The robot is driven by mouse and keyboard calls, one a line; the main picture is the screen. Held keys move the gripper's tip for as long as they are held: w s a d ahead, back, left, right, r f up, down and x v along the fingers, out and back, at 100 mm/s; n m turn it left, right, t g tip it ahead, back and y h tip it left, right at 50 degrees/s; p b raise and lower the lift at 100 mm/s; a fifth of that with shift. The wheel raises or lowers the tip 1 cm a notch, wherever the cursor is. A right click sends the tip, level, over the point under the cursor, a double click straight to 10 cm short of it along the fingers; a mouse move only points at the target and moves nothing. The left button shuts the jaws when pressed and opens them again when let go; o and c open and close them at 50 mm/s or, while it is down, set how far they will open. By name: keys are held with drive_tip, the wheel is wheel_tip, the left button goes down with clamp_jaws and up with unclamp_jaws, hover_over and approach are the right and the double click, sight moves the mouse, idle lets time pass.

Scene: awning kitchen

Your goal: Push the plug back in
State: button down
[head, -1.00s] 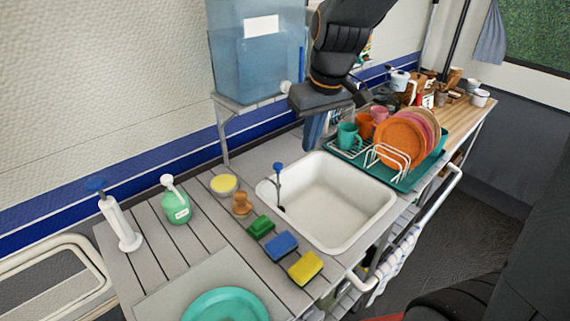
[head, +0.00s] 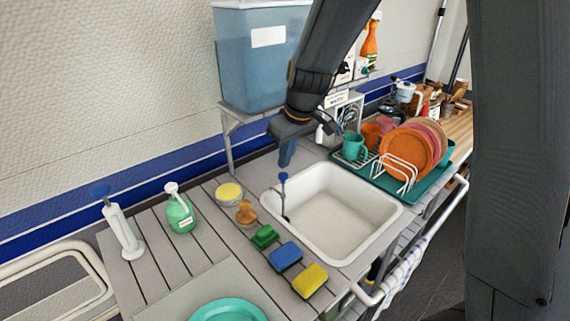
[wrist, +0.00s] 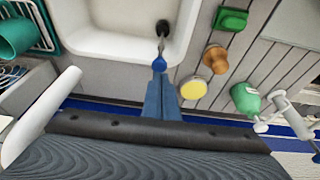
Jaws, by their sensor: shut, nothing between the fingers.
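The plug shows in the wrist view as a dark disc (wrist: 163,27) in the sink, with a thin rod rising to a blue knob (wrist: 159,65). In the head view the blue knob (head: 283,177) stands near the sink's back left corner, its rod running down inside. I cannot tell how the dark end sits in the drain. The white sink (head: 330,215) is empty otherwise. My gripper (head: 286,163) points down with its blue fingers together and empty, just above the knob in the head view. In the wrist view its fingertips (wrist: 160,76) appear beside the knob; contact is unclear.
A drying rack with orange plates (head: 405,155) stands right of the sink. A yellow-topped tub (head: 229,194), wooden brush (head: 246,213) and sponges (head: 286,256) lie to its left and front. A blue bin (head: 264,60) stands on a shelf behind.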

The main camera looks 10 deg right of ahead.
sight(285, 179)
drive_tip(key=shift+f, duration=1.5)
wheel_tip(285, 179, down, 3)
drive_tip(key=shift+w+b, duration=0.1)
drive_tip(key=shift+b, duration=1.05)
drive_tip(key=shift+f, duration=0.3)
drive_tip(key=shift+s, duration=0.2)
